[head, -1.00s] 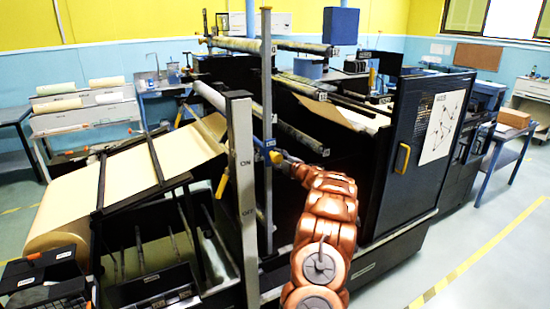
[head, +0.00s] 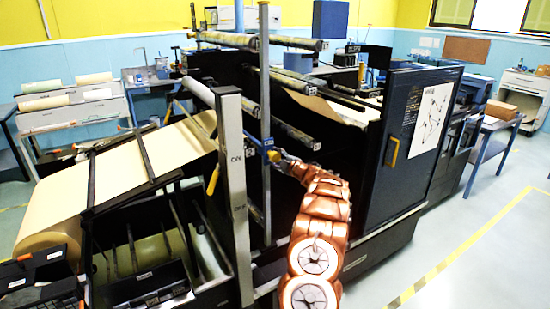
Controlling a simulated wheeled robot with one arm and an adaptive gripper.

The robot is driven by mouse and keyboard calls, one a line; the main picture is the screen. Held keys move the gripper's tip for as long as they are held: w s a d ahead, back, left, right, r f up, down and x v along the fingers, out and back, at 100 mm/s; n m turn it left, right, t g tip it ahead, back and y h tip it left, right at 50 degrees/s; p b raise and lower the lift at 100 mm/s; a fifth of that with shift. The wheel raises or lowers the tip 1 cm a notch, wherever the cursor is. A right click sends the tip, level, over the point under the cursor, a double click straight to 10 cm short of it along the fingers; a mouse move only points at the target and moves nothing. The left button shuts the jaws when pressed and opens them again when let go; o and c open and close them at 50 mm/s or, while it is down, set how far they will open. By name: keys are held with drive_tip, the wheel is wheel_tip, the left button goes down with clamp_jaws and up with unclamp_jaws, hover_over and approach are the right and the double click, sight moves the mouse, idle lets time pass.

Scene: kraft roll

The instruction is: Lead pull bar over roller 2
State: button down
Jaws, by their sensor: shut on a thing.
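My copper-coloured arm reaches up to the machine, and my gripper (head: 278,156) is beside the grey upright post, small in view. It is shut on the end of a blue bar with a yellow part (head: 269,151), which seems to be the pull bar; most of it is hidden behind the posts. The brown kraft web (head: 150,165) runs from the kraft roll (head: 50,232) at the lower left up to the machine. Several rollers cross the frame, among them an upper roller (head: 230,40), a left roller (head: 200,92) and a lower roller (head: 296,135). I cannot read which is roller 2.
A pale ON/OFF post (head: 236,190) and a thin grey post (head: 265,90) stand close to the left of my gripper. A dark cabinet door (head: 422,125) with a yellow handle is to the right. Floor at the right is clear.

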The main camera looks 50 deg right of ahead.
wheel_tip(320, 180, down, 9)
drive_tip(key=b, duration=0.4)
drive_tip(key=shift+d, duration=0.15)
drive_tip(key=shift+s, duration=0.1)
drive_tip(key=a+f+b, duration=0.2)
drive_tip(key=f+b, duration=0.6)
drive_tip(key=f, duration=1)
drive_tip(key=w+a+f+b, duration=0.1)
drive_tip(key=f+b, duration=0.7)
drive_tip(key=f, duration=1.1)
drive_tip(key=shift+w+a+f, duration=0.25)
drive_tip(key=shift+w+a, duration=0.05)
drive_tip(key=shift+a, duration=0.3)
drive_tip(key=shift+f, duration=0.15)
drive_tip(key=shift+b, duration=0.35)
